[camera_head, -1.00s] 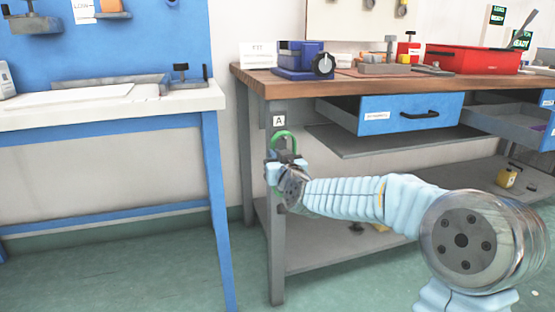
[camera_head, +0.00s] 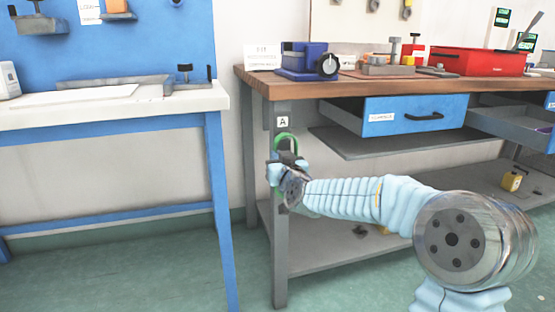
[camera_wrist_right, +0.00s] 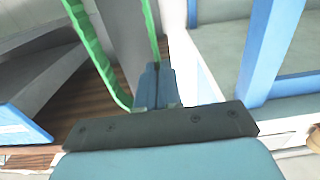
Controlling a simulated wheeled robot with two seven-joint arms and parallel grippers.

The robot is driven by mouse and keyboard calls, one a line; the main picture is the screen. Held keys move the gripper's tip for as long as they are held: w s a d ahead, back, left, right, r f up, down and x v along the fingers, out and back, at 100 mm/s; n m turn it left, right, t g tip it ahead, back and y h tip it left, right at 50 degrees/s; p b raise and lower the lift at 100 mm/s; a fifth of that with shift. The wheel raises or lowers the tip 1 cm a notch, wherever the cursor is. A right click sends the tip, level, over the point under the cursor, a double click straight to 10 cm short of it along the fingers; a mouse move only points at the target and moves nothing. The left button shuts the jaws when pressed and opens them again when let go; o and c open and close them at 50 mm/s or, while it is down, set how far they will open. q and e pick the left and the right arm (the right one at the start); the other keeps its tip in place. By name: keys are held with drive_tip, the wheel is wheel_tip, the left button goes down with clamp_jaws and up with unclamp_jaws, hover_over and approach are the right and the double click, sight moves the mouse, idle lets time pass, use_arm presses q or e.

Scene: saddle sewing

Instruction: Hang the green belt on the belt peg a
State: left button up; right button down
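The green belt (camera_head: 286,136) shows in the head view as a loop just above my right gripper (camera_head: 287,158), in front of the grey bench leg under the label A (camera_head: 283,121). In the right wrist view my right gripper's fingers (camera_wrist_right: 157,84) look closed together. One strand of the green belt (camera_wrist_right: 97,52) runs along their left, and another runs down to the fingertips. The belt looks pinched there. Belt peg a cannot be made out; the gripper and belt cover that part of the leg. Whether the belt touches a peg I cannot tell. My left gripper is out of view.
The wooden bench top (camera_head: 350,86) overhangs the leg, with a blue drawer (camera_head: 412,114) open on the right. A red bin (camera_head: 478,62) and a blue device (camera_head: 303,60) stand on top. A white-topped blue table (camera_head: 110,108) stands left, with a gap between.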

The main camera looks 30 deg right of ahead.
drive_tip(key=shift+c, duration=2.2)
unclamp_jaws()
drive_tip(key=shift+s, duration=0.15)
drive_tip(key=b+v, duration=0.2)
drive_tip(key=v, duration=1.3)
drive_tip(key=shift+s, duration=0.4)
idle(1.8)
idle(0.5)
